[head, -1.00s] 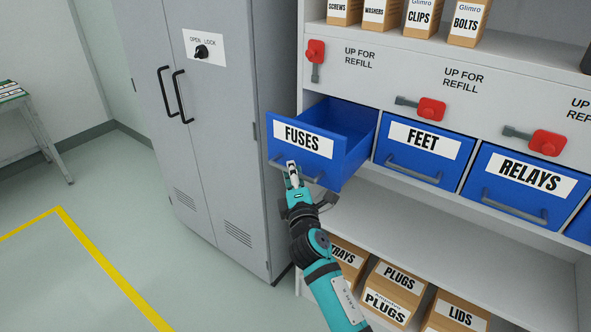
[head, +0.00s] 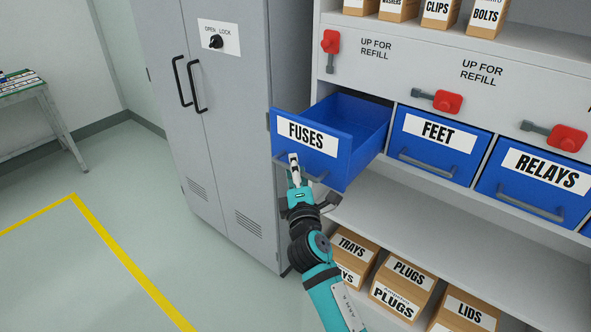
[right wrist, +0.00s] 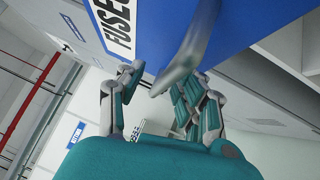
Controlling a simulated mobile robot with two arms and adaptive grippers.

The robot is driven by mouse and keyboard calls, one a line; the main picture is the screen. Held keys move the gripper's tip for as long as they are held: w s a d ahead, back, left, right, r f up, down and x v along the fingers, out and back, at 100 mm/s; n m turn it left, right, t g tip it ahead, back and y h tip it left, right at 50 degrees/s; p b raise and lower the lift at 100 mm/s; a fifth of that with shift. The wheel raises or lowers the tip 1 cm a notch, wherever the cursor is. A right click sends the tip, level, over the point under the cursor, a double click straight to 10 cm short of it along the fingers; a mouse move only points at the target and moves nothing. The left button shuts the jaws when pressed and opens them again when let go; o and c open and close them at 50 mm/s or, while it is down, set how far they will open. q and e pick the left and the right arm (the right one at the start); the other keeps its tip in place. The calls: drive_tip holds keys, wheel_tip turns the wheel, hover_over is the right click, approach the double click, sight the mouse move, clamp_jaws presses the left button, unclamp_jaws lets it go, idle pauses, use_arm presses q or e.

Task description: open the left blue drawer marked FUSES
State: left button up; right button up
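The blue FUSES drawer (head: 342,165) stands pulled out of the shelf unit at the left end of its row. Its inside shows and looks empty. My right gripper (head: 294,170) is at the grey handle (head: 318,177) on its front. In the right wrist view, the gripper's fingers (right wrist: 158,82) lie on either side of the handle bar (right wrist: 187,55), under the FUSES label. My left gripper is not in view.
The closed FEET drawer (head: 437,147) and RELAYS drawer (head: 530,184) are to the right. Red latches (head: 448,101) sit above; the one over FUSES (head: 330,42) hangs vertical. A grey locker (head: 225,130) stands close at the left. Boxes (head: 400,290) fill the lower shelf.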

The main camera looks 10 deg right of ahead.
drive_tip(key=shift+f, duration=0.1)
drive_tip(key=shift+s, duration=0.15)
drive_tip(key=s+a+f, duration=0.1)
drive_tip(key=s, duration=1)
drive_tip(key=shift+s+a+f, duration=0.15)
drive_tip(key=shift+s+f, duration=0.1)
drive_tip(key=shift+s, duration=0.05)
